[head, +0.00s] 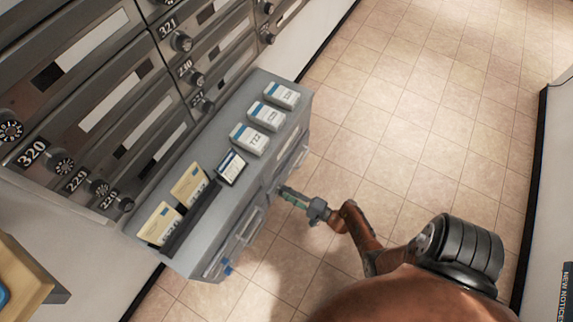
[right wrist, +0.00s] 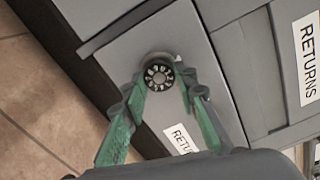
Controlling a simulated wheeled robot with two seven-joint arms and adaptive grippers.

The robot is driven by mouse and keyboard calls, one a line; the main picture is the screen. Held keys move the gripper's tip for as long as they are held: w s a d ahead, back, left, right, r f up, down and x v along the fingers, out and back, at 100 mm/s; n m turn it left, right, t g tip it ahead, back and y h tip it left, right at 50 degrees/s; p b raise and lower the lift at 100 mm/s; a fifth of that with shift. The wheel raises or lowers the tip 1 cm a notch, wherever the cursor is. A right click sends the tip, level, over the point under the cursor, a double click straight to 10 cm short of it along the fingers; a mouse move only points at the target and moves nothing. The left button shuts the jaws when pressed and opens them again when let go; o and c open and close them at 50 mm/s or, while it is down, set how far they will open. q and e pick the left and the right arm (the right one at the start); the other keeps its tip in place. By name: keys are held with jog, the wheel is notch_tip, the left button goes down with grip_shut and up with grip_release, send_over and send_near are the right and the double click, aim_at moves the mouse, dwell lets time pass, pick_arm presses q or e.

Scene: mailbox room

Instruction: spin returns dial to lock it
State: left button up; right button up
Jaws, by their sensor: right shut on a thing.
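The returns dial (right wrist: 159,76) is a small round black knob with white digits on a grey panel in the right wrist view. My right gripper (right wrist: 161,79), with green fingers, is shut on it, one finger on each side. A white label reading RETURNS (right wrist: 309,58) is on the panel at the right. In the head view my right gripper (head: 284,191) meets the front of the grey cabinet (head: 203,248), where the fingers hide the dial. My left gripper is not in view.
Envelopes (head: 160,222) stand in a slot on the cabinet top, with white-and-blue boxes (head: 249,138) farther along. Numbered mailboxes with dials (head: 63,165) line the wall at left. A tan box (head: 18,270) is at lower left. Tiled floor (head: 400,120) is clear to the right.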

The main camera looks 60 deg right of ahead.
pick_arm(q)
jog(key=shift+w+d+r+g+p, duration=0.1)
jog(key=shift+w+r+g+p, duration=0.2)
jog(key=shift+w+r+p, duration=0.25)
pick_arm(e)
jog(key=shift+s+a+f+m, duration=0.1)
jog(key=shift+a+m, duration=0.05)
jog(key=shift+m, duration=5.35)
jog(key=shift+a+f+m, duration=0.1)
jog(key=shift+m, duration=5.4)
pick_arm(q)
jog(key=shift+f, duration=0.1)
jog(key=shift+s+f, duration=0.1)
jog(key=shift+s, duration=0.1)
pick_arm(e)
jog(key=o, duration=1.1)
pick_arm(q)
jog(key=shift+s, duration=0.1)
pick_arm(e)
jog(key=shift+o, duration=0.2)
jog(key=shift+r, duration=0.1)
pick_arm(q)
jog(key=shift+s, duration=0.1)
pick_arm(e)
jog(key=s, duration=1.2)
jog(key=shift+d, duration=0.45)
